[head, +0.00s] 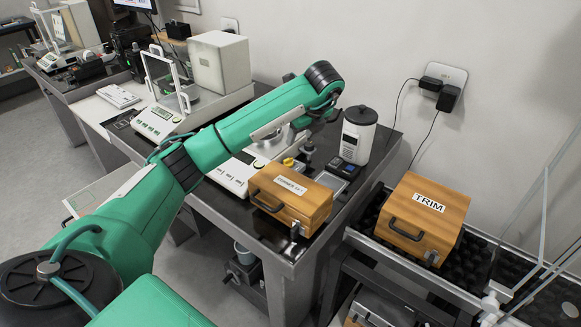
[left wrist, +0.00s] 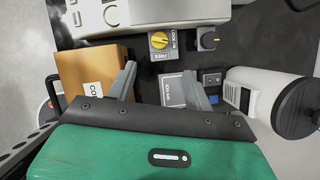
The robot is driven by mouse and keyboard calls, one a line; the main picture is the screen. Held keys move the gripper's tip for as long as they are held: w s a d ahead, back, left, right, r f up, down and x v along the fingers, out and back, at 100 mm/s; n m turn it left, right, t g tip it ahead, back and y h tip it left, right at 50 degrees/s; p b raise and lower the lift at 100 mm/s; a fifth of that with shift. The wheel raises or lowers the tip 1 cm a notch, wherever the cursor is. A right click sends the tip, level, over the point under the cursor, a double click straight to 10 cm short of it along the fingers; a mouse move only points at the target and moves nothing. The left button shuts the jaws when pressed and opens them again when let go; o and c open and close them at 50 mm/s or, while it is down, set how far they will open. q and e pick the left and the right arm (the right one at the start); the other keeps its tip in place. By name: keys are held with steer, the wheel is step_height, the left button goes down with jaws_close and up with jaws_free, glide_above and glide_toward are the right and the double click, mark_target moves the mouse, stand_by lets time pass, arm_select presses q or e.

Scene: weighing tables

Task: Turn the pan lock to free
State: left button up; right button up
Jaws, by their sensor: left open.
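The yellow knob lies beyond the fingertips, roughly in line with the gap, not touched. In the head view my arm hides most of the gripper. My right gripper is not in view.
A grey knob (left wrist: 207,39) stands right of the yellow one. A wooden case (head: 291,197) and a white canister (head: 357,135) flank the spot. A white balance (head: 235,172) lies behind. A wooden box marked TRIM (head: 424,215) stands on the right table.

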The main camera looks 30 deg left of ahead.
arm_select(q)
steer(key=b, duration=0.2)
glide_toward(289, 163)
steer(key=p+x, duration=0.1)
steer(key=x, duration=0.6)
steer(key=shift+w+a+f, duration=0.15)
steer(key=shift+a+f, duration=0.05)
steer(key=shift+f, duration=0.15)
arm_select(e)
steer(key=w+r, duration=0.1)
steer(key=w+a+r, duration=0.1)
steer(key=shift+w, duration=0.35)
